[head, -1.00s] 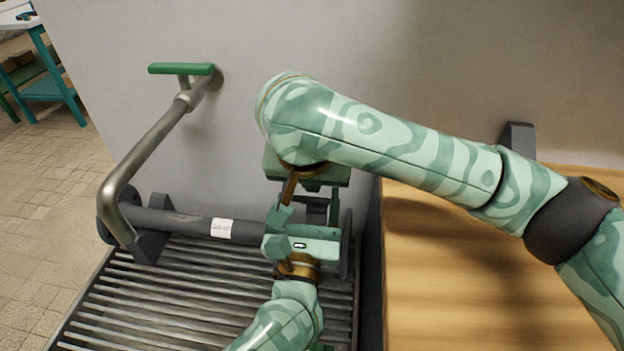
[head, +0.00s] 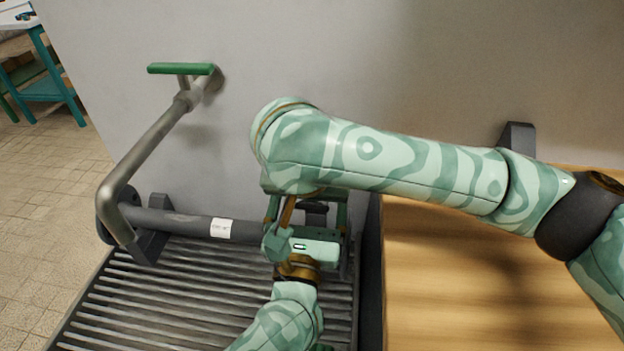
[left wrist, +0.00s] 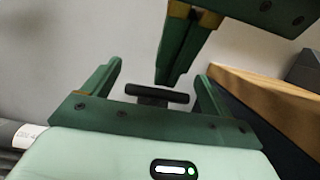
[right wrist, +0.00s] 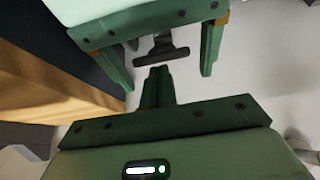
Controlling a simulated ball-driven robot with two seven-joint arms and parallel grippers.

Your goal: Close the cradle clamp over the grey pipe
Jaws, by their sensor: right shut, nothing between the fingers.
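The grey pipe (head: 180,223) lies level above a slatted grate, with a white label near its middle. Its labelled part shows at the lower left of the left wrist view (left wrist: 12,138). A dark T-shaped bar (left wrist: 157,95), perhaps part of the clamp, stands between the fingers of my left gripper (left wrist: 157,82); it also shows in the right wrist view (right wrist: 162,52). My left gripper is open, with fingers apart on either side of the bar. My right gripper (right wrist: 157,75) is shut and empty, pointing down close to the left one.
A bent metal pipe with a green handle (head: 180,69) rises along the wall at the left. The slatted grate (head: 190,290) lies below the grey pipe. A wooden surface (head: 450,270) with a dark edge is on the right. The wall is close behind.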

